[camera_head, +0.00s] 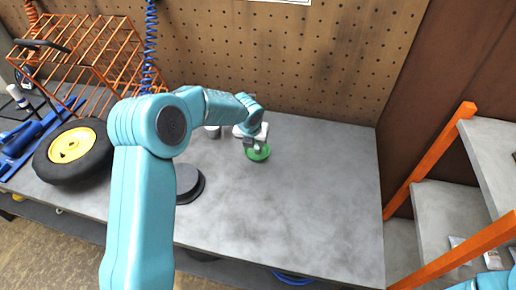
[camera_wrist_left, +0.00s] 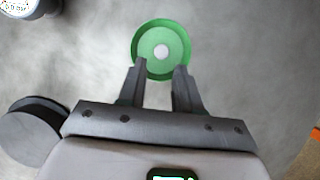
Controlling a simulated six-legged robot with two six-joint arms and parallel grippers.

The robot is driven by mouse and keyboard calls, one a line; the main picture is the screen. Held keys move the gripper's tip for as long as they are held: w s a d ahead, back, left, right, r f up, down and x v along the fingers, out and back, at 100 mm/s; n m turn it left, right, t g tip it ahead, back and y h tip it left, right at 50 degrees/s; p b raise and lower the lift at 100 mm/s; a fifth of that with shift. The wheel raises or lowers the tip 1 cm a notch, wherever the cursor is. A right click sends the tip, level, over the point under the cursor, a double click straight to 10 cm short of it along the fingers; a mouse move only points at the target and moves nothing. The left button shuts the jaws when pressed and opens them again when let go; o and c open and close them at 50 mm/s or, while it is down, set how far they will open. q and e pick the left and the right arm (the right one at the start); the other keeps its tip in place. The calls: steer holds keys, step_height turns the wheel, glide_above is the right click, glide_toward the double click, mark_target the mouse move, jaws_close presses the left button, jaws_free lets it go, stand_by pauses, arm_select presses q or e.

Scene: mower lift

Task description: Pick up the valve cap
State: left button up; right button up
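A round green dish (camera_wrist_left: 174,34) lies on the grey bench; it also shows in the head view (camera_head: 258,154). A small pale round piece (camera_wrist_left: 161,51) shows at its middle. It may be the valve cap, but I cannot tell for sure. My left gripper (camera_wrist_left: 160,70) is open, with nothing between its fingers. Its fingertips overlap the near rim of the dish in the wrist view, one on each side of the pale piece. In the head view the left gripper (camera_head: 254,146) hides part of the dish. My right gripper is out of view.
A dark round object (camera_head: 187,182) stands left of the dish. A white object (camera_head: 262,131) is just behind the gripper. A black wheel with a yellow hub (camera_head: 72,146) and an orange rack (camera_head: 85,50) fill the left. The bench (camera_head: 320,190) is clear to the right.

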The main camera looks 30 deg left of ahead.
mark_target(257, 148)
arm_select(q)
steer(key=shift+a+f, duration=0.2)
steer(key=shift+f, duration=0.35)
steer(key=p+x, duration=0.1)
steer(key=x, duration=0.4)
steer(key=shift+w+d, duration=0.15)
steer(key=shift+w, duration=0.1)
steer(key=shift+d, duration=0.15)
jaws_close()
